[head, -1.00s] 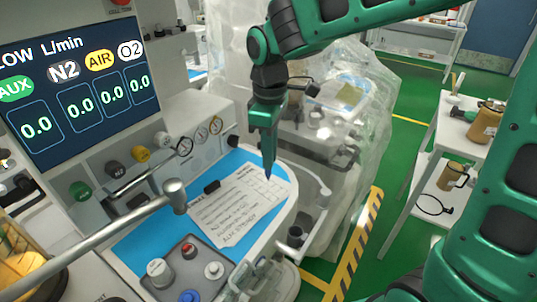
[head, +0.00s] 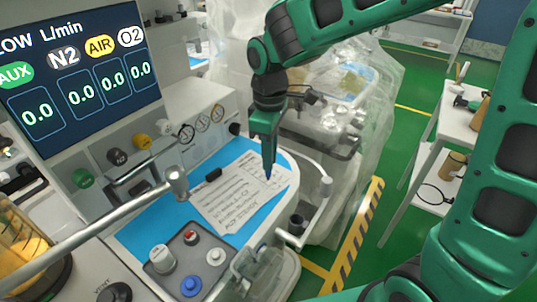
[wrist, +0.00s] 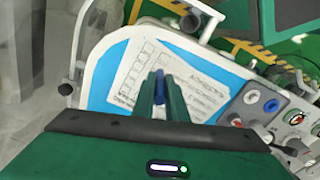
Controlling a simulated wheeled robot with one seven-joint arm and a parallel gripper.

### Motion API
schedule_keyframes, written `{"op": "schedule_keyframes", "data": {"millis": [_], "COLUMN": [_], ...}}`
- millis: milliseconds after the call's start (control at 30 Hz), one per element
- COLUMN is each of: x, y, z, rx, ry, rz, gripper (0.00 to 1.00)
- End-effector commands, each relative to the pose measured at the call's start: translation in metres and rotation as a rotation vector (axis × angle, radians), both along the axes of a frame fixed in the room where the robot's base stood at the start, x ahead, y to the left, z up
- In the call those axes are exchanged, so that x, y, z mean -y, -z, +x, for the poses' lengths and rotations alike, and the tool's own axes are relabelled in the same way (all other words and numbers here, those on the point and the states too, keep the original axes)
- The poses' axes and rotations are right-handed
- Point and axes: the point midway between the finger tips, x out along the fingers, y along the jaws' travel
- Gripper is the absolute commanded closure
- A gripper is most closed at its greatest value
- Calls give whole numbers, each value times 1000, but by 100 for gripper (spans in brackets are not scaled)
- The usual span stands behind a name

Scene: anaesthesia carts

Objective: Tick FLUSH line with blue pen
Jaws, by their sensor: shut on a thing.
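My gripper (head: 267,150) points down over the cart's blue work surface, shut on a blue pen (head: 268,172). In the wrist view the blue pen (wrist: 159,88) shows between the two green fingers. The pen's tip is at or just above the checklist sheet (head: 232,203), near its far right part. I cannot tell whether it touches the paper. In the wrist view the checklist (wrist: 132,72) shows a column of boxes at its left and printed lines. The print is too small to read, so I cannot tell which line is FLUSH.
A black clip (head: 213,174) sits at the sheet's upper edge. A metal arm (head: 110,208) crosses the cart's left side. A panel of knobs (head: 190,262) stands at the front. A white rail (head: 318,172) runs along the right edge. A plastic-covered cart stands behind.

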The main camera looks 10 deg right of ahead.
Motion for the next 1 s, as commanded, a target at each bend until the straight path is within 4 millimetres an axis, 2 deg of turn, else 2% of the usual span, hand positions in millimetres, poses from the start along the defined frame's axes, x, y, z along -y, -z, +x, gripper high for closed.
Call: {"op": "schedule_keyframes", "data": {"millis": [1000], "x": [0], "y": [5], "z": [0], "rx": [0], "ry": [0], "rz": [0], "gripper": [100]}}
